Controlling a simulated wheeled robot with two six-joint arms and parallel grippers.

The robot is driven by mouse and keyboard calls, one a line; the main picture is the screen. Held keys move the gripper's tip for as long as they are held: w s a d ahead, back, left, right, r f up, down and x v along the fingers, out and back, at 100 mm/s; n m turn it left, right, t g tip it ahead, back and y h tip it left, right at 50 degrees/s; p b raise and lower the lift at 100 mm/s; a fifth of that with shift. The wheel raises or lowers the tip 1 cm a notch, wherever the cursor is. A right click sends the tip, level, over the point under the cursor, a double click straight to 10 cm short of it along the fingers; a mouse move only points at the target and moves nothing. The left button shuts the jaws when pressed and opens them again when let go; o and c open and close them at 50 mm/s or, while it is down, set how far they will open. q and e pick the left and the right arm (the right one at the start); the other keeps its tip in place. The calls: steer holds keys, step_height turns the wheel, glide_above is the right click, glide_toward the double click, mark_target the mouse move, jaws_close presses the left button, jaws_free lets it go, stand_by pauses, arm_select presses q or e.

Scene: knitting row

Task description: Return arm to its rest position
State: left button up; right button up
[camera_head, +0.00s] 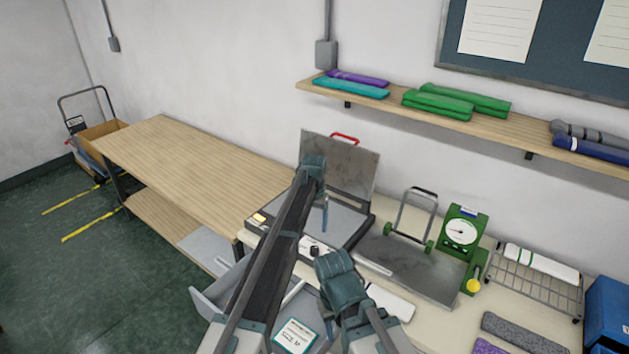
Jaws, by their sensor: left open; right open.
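My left arm reaches up from the bottom centre to a teal joint. My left gripper (325,212) hangs down beyond that joint, open and small, over the grey plate of the open press (345,225). Nothing shows in its jaws. My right arm comes in from the bottom, lower and shorter, with a large teal block (342,282) at its far end, above the bench's front. The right gripper's fingers are mostly hidden behind its own links. Nothing held shows there.
A wooden table (190,160) stands left. On the bench are a grey flat plate (415,268), a green dial scale (460,235), a wire rack (530,280) and a blue bin (608,310). A grey tray with a labelled card (295,336) lies below my arms. A shelf (450,118) holds folded textiles.

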arm_select(q)
steer(key=s+a+f+b, duration=0.1)
steer(key=s+a, duration=0.1)
steer(key=s, duration=1)
steer(key=s+a+f+b, duration=0.2)
steer(key=s, duration=1.1)
steer(key=s+a+f+y+b, duration=0.1)
steer(key=s+f+b, duration=0.1)
steer(key=s, duration=1)
steer(key=shift+s+a+f, duration=0.15)
steer(key=shift+a+f, duration=0.05)
steer(key=shift+a, duration=0.2)
